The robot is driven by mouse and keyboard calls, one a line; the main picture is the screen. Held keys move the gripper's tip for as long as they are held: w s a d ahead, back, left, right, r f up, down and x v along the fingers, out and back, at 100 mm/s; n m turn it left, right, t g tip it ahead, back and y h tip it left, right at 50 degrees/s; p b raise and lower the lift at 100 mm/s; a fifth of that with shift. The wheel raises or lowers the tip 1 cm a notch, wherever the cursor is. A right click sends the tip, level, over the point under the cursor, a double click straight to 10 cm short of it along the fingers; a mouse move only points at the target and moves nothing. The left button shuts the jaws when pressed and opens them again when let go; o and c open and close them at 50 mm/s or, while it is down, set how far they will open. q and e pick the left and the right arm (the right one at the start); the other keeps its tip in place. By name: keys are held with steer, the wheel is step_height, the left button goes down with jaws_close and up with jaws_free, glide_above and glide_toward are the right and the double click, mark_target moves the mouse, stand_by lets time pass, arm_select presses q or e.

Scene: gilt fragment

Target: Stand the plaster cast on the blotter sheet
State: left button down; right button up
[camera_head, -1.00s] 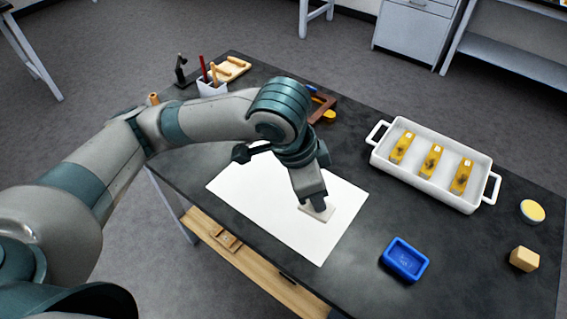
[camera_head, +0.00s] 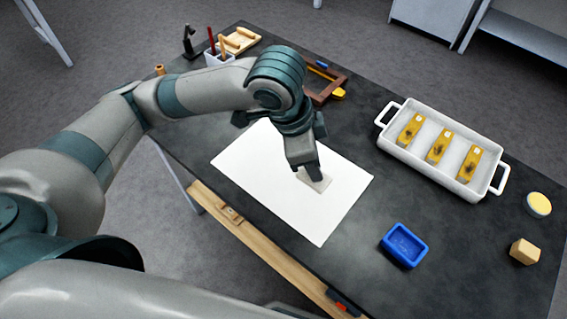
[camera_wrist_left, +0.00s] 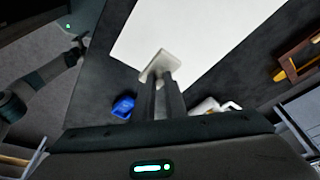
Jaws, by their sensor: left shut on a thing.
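The plaster cast is a thin off-white slab (camera_head: 317,181), pinched in my left gripper (camera_head: 314,172) over the right part of the blotter sheet. In the left wrist view the cast (camera_wrist_left: 157,65) is at the fingertips of the shut left gripper (camera_wrist_left: 161,80) and looks tilted. I cannot tell whether its lower edge touches the sheet. The blotter sheet (camera_head: 262,190) is a large white rectangle flat on the dark table; it also shows in the left wrist view (camera_wrist_left: 190,30). My right gripper (camera_wrist_left: 76,48) shows small at the left of the wrist view, its jaws unclear.
A blue mould (camera_head: 405,244) lies right of the sheet. A white tray (camera_head: 386,137) holds several yellow pieces. A yellow-topped round tin (camera_head: 538,204) and tan block (camera_head: 525,251) stand far right. A brown frame (camera_head: 325,93) and a pen cup (camera_head: 219,58) are behind. Bare table surrounds the mould.

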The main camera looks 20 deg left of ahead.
arm_select(q)
steer(key=w+a+f, duration=0.1)
steer(key=a, duration=0.1)
steer(key=w+a+f+p, duration=0.1)
steer(key=a+f, duration=0.1)
steer(key=a, duration=0.1)
steer(key=w+a+f, duration=0.2)
steer(key=a, duration=0.1)
steer(key=shift+a+f, duration=0.2)
steer(key=shift+f, duration=0.05)
steer(key=shift+s+f+p, duration=0.1)
steer(key=shift+f+p, duration=0.65)
steer(key=shift+f, duration=1.25)
steer(key=shift+f, duration=0.1)
steer(key=c, duration=1.8)
jaws_free()
